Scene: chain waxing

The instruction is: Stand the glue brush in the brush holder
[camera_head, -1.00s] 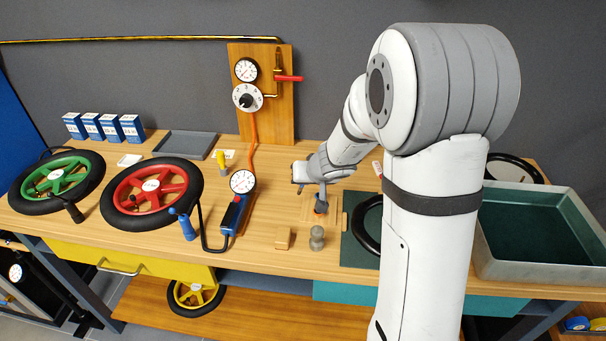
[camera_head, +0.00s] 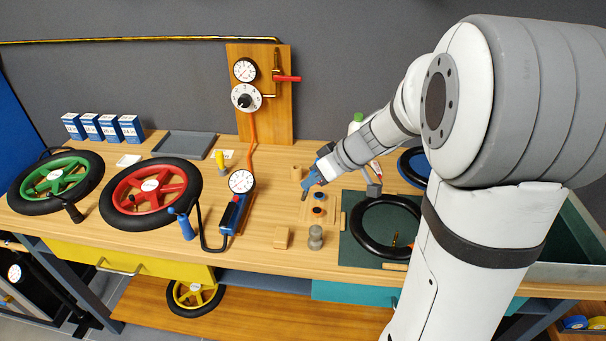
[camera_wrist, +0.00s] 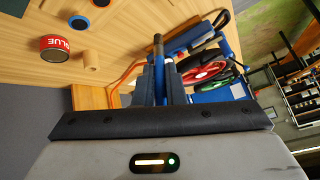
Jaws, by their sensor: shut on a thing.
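My gripper (camera_head: 312,178) is shut on the glue brush, tilted above the bench. The brush's dark end (camera_head: 304,195) points down in the head view; in the wrist view the brush (camera_wrist: 158,45) stands out between the two fingers, its blue part between them. A small wooden cylinder (camera_head: 297,172), seemingly the brush holder, stands left of the gripper. It shows a dark opening in the wrist view (camera_wrist: 91,58), apart from the brush and with nothing in it that I can make out. A red glue tin (camera_wrist: 55,47) shows beside it.
Two small ringed discs (camera_head: 318,197) lie in front of the gripper. A wooden block (camera_head: 282,238) and a grey peg (camera_head: 316,238) stand nearer the front edge. A black tyre (camera_head: 354,240) lies on the green mat at right.

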